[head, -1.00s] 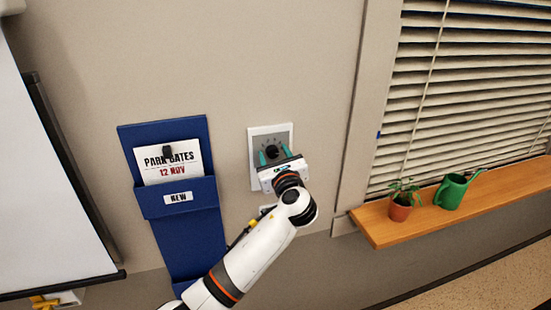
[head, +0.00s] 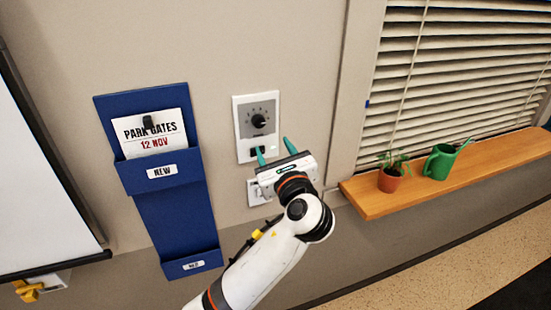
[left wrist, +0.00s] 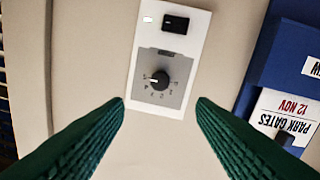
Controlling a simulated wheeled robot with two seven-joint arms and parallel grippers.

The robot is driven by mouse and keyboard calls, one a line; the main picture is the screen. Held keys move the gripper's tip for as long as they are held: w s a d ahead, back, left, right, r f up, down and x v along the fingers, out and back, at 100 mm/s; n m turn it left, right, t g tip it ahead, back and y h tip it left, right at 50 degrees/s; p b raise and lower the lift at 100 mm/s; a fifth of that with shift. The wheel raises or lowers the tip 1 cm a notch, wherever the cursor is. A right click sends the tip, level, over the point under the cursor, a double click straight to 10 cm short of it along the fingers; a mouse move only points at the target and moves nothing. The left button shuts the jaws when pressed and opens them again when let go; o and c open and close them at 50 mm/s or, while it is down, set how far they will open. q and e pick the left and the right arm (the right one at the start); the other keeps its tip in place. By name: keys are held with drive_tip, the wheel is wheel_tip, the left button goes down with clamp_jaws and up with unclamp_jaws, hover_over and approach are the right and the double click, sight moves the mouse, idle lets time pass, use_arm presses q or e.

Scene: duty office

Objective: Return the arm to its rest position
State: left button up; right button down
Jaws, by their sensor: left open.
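My left gripper (head: 276,150) stands open and empty in front of the wall, below and right of a black dial knob (head: 259,121). Its green fingers also frame the lower part of the left wrist view (left wrist: 160,108), with nothing between them. The knob sits on a grey dial face on a white wall plate (head: 243,104). The plate shows upside down in the left wrist view (left wrist: 135,75), with a black rocker switch (left wrist: 175,24) and a small white patch beside it. The fingers look clear of the knob. My right gripper is not in view.
A blue wall holder (head: 178,220) with a "PARK GATES 12 NOV" card (head: 155,133) hangs left of the plate. A wooden sill (head: 375,206) at right bears a potted plant (head: 389,181) and a green watering can (head: 439,163). A whiteboard (head: 35,190) is at far left.

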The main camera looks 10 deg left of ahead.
use_arm(q)
drive_tip(key=shift+s+d, duration=0.1)
drive_tip(key=shift+s, duration=0.2)
drive_tip(key=w+f+g+h+b, duration=0.2)
drive_tip(key=w+f+h, duration=0.1)
drive_tip(key=f, duration=1.4)
drive_tip(key=s+a+f+n+g+h+b, duration=0.1)
drive_tip(key=s+f+n+g, duration=0.2)
drive_tip(key=f, duration=0.9)
drive_tip(key=s+a+f+n+g+h+b, duration=0.15)
drive_tip(key=s+f, duration=0.25)
drive_tip(key=f, duration=0.8)
drive_tip(key=s+f+n+g+h+b, duration=0.1)
drive_tip(key=s+f+n, duration=0.25)
drive_tip(key=f, duration=0.85)
drive_tip(key=s+a+f+n+g+h+b, duration=0.1)
drive_tip(key=s+a+f+n+g+b, duration=0.15)
drive_tip(key=s+f+n, duration=0.7)
drive_tip(key=s+a+f+n+g+h+b, duration=0.1)
drive_tip(key=s+a+f+n+g+h, duration=0.15)
drive_tip(key=s+f, duration=1.45)
drive_tip(key=s+a+f+n+g+b, duration=0.1)
drive_tip(key=s+n, duration=0.3)
drive_tip(key=s, duration=1.2)
drive_tip(key=shift+a+f+n+g+y, duration=0.4)
drive_tip(key=shift+a+g, duration=0.05)
drive_tip(key=shift+a, duration=0.25)
